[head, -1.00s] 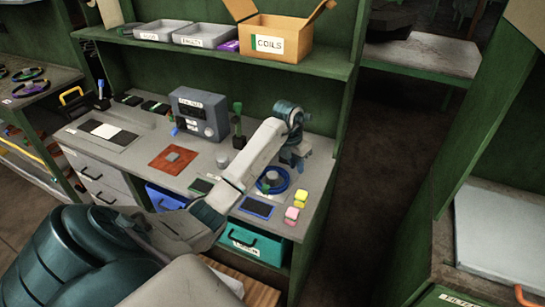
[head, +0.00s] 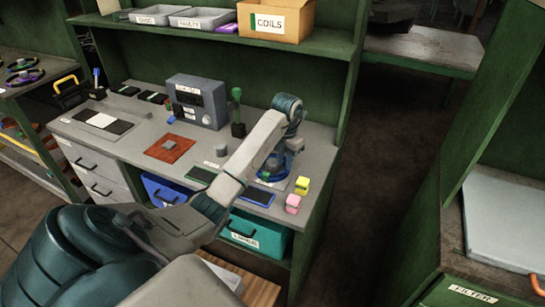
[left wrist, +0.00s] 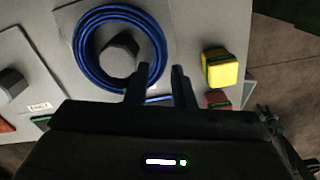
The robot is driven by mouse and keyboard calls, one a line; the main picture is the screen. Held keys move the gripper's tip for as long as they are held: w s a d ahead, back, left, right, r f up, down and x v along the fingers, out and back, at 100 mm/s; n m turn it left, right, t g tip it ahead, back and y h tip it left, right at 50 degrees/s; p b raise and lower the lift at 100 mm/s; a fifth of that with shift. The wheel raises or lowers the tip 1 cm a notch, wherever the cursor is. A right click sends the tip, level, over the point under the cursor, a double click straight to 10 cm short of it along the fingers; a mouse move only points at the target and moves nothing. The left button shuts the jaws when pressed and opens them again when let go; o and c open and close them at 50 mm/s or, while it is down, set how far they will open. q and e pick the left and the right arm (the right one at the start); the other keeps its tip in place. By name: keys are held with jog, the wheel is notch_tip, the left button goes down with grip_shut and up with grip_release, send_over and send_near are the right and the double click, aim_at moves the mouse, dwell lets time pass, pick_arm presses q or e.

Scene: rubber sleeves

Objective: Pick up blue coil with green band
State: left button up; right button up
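The blue coil (left wrist: 85,62) lies on a grey surface around a dark grey block or post (left wrist: 119,55) in the left wrist view. In the head view the coil (head: 268,181) is at the right end of the workbench, partly hidden by my arm. I cannot make out a green band on it. My left gripper (left wrist: 158,75) is open, just above the coil. Its two fingers are apart, one on each side of the coil's near right rim. I cannot tell whether they touch it. My right gripper is not in view.
A yellow block (head: 302,185) and a pink block (head: 292,203) stand right of the coil near the bench edge. A green-handled tool (head: 237,115) stands upright behind my arm. A grey instrument box (head: 197,102) is further left. A shelf with a COILS box (head: 276,20) is above.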

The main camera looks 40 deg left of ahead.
aim_at(285, 170)
pick_arm(q)
notch_tip(285, 170, down, 5)
jog(key=shift+r, duration=0.15)
jog(key=shift+d, duration=0.1)
grip_shut()
jog(key=shift+r, duration=0.15)
